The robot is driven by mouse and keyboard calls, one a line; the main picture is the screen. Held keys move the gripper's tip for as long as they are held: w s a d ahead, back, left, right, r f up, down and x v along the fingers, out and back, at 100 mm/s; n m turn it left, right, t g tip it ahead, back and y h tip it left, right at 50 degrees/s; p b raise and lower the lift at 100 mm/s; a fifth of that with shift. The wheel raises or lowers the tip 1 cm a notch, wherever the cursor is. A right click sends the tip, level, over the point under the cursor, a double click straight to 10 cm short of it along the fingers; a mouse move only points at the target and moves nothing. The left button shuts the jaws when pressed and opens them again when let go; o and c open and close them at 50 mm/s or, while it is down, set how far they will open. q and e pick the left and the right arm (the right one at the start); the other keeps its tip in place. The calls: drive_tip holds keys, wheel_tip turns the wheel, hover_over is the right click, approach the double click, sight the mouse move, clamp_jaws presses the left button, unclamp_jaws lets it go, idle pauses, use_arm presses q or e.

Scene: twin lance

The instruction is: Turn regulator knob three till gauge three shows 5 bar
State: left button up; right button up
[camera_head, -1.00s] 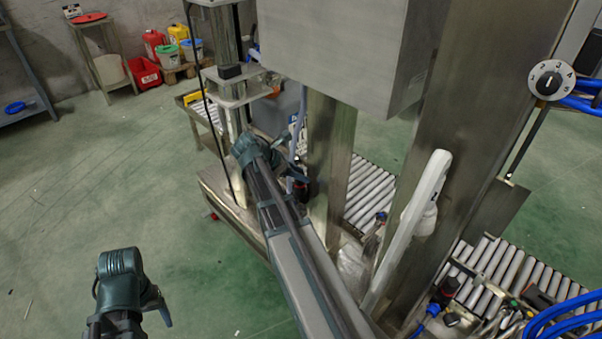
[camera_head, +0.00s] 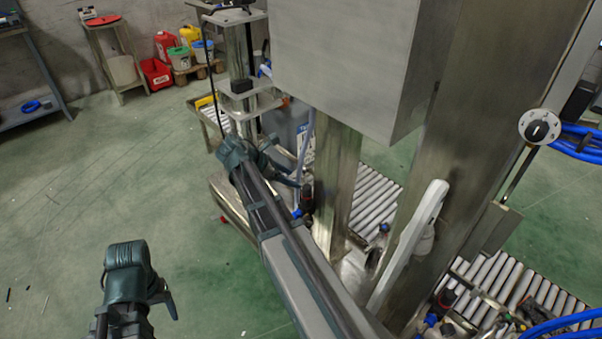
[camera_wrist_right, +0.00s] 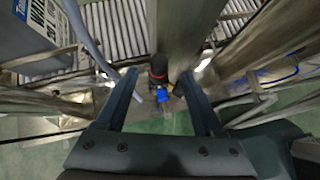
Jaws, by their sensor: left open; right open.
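A regulator knob, black with a red ring and a blue fitting, shows in the right wrist view (camera_wrist_right: 158,68) and as a small dark shape by the steel post in the head view (camera_head: 306,194). I cannot read which number it bears. My right gripper (camera_wrist_right: 157,76) is open, its two fingers to either side of the knob in the wrist picture, with no visible contact. In the head view the right gripper (camera_head: 291,172) is just left of the knob. My left gripper (camera_head: 166,294) is open and empty over the floor. No gauge face can be made out.
A steel post (camera_head: 338,190) stands right of the knob, under a large grey box (camera_head: 345,60). A grey hose (camera_wrist_right: 85,35) runs by the left finger. A numbered dial (camera_head: 539,127) and blue hoses (camera_head: 575,145) are at right. Open green floor lies left.

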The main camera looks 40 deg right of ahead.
drive_tip(key=p+v, duration=0.2)
drive_tip(key=v, duration=0.3)
drive_tip(key=shift+r+p, duration=0.15)
drive_tip(key=shift+p, duration=0.2)
drive_tip(key=s+a+f+m+t+y, duration=0.1)
drive_tip(key=s+a+f+m+y, duration=0.25)
drive_tip(key=a, duration=0.75)
drive_tip(key=s+a+m+y, duration=0.2)
drive_tip(key=s+a+m, duration=0.3)
drive_tip(key=a, duration=0.6)
drive_tip(key=s+a+f+m+t+y, duration=0.1)
drive_tip(key=s+a+f+m+y, duration=0.15)
drive_tip(key=s+a, duration=0.6)
wheel_tip(320, 180, up, 13)
drive_tip(key=w+a+p, duration=0.1)
drive_tip(key=w+p, duration=0.1)
drive_tip(key=p, duration=1.1)
drive_tip(key=shift+w+a+p, duration=0.35)
drive_tip(key=shift+a+p, duration=0.05)
drive_tip(key=shift+r, duration=0.1)
